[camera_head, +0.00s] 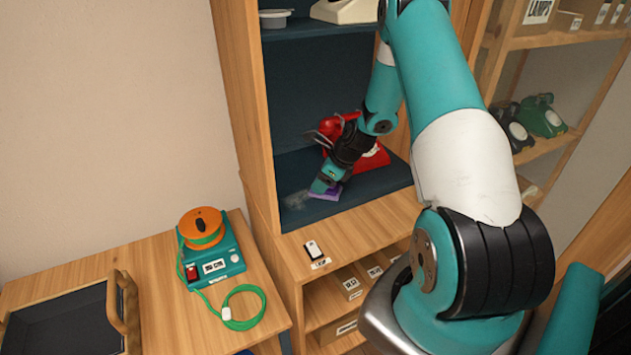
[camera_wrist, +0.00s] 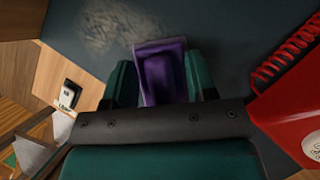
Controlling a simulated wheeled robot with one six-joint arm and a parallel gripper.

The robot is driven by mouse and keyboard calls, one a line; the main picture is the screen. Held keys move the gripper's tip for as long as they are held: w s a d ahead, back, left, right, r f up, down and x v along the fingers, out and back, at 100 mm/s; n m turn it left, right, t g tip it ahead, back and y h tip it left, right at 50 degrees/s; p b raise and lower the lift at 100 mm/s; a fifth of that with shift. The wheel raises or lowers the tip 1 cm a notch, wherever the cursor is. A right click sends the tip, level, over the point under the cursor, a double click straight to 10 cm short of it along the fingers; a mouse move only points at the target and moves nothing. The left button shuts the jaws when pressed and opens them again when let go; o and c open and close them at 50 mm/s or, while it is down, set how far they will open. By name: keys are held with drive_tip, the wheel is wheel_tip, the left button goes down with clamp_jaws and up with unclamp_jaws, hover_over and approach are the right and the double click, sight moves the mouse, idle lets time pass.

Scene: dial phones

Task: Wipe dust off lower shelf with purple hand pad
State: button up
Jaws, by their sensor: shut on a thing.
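My gripper (camera_head: 326,186) reaches into the lower shelf (camera_head: 352,188) of the wooden cabinet. It is shut on the purple hand pad (camera_head: 329,194), which sits at or just above the dark blue shelf surface; contact is hard to tell. In the wrist view the purple pad (camera_wrist: 162,76) is between the two teal fingers of the gripper (camera_wrist: 164,85). A pale grey dust patch (camera_wrist: 120,24) lies on the shelf, just beyond and left of the pad. The dust (camera_head: 296,199) also shows in the head view, left of the pad near the shelf's front.
A red dial phone (camera_head: 370,158) stands on the lower shelf, right behind my wrist; its red body and coiled cord (camera_wrist: 288,48) are close on the right in the wrist view. A small switch (camera_head: 314,249) is on the wooden ledge in front. A teal device with orange spool (camera_head: 208,250) stands on the left table.

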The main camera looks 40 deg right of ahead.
drive_tip(key=shift+w+a+r+p, duration=0.1)
drive_tip(key=shift+w+a+p, duration=0.2)
drive_tip(key=shift+a, duration=0.5)
drive_tip(key=shift+w+a+p, duration=0.2)
drive_tip(key=shift+a+p, duration=0.1)
drive_tip(key=shift+a, duration=0.5)
drive_tip(key=shift+w+a+f+p, duration=0.1)
drive_tip(key=shift+w+a+p, duration=0.15)
drive_tip(key=shift+a, duration=1)
drive_tip(key=shift+w+a+f+p, duration=0.1)
drive_tip(key=shift+w+a, duration=0.3)
drive_tip(key=shift+a, duration=0.85)
drive_tip(key=shift+w+a+f+p, duration=0.1)
drive_tip(key=shift+w+a+p, duration=0.15)
drive_tip(key=shift+a, duration=1)
wheel_tip(320, 180, up, 6)
drive_tip(key=p, duration=0.5)
drive_tip(key=shift+w+r, duration=0.15)
drive_tip(key=shift+w, duration=0.05)
drive_tip(key=shift+a, duration=0.1)
wheel_tip(320, 180, up, 3)
drive_tip(key=p, duration=0.2)
drive_tip(key=shift+p, duration=0.35)
